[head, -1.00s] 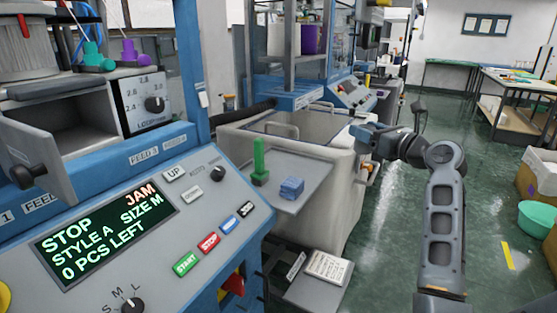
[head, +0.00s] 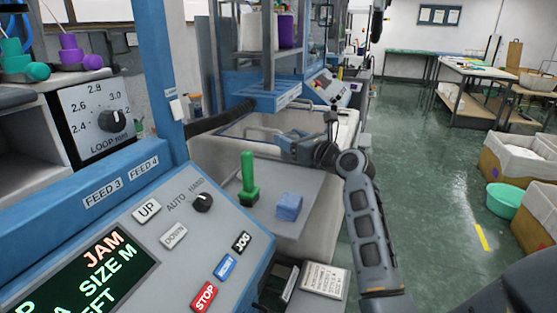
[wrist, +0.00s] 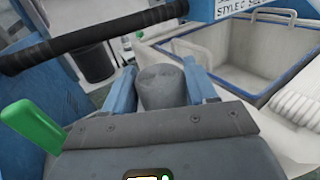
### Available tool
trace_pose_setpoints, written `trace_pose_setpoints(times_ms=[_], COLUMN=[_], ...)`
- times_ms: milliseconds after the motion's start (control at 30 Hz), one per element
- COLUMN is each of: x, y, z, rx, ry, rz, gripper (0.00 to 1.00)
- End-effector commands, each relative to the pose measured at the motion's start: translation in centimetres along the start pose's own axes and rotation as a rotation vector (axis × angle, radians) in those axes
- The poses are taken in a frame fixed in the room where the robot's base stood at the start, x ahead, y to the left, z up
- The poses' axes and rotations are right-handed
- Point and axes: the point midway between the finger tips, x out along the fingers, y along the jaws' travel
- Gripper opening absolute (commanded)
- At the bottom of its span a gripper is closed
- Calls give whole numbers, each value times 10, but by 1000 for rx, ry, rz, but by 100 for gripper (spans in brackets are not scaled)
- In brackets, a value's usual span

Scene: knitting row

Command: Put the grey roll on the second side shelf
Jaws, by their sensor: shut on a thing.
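The grey roll (wrist: 162,90) is a stubby grey cylinder held between the two blue fingers of my gripper (wrist: 160,84) in the wrist view. In the head view my gripper (head: 290,146) is over the near side of the large bin, behind the grey side shelf; the roll is not clear there. The side shelf (head: 226,200) sticks out beside the blue machine. It carries a green-handled tool (head: 248,180) and a blue block (head: 289,206), with bare room around them. I cannot tell which shelf counts as second.
The control panel (head: 150,255) stands at the near left. A lower ledge with a printed card (head: 325,279) is under the shelf. A large bin (wrist: 290,60) and a black hose (wrist: 90,38) are close to my gripper. A turquoise basin (head: 504,200) stands right; the green floor between is clear.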

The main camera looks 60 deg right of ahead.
Motion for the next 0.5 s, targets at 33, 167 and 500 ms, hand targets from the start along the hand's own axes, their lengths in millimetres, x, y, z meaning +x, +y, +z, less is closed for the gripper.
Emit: trace_pose_setpoints(times_ms=[33, 167, 500], x=[5, 14, 18], y=[9, 21, 25], z=[-6, -15, -43], rx=[1, 1, 3], ry=[1, 1, 2], rz=[4, 1, -1], gripper=[28, 28, 28])
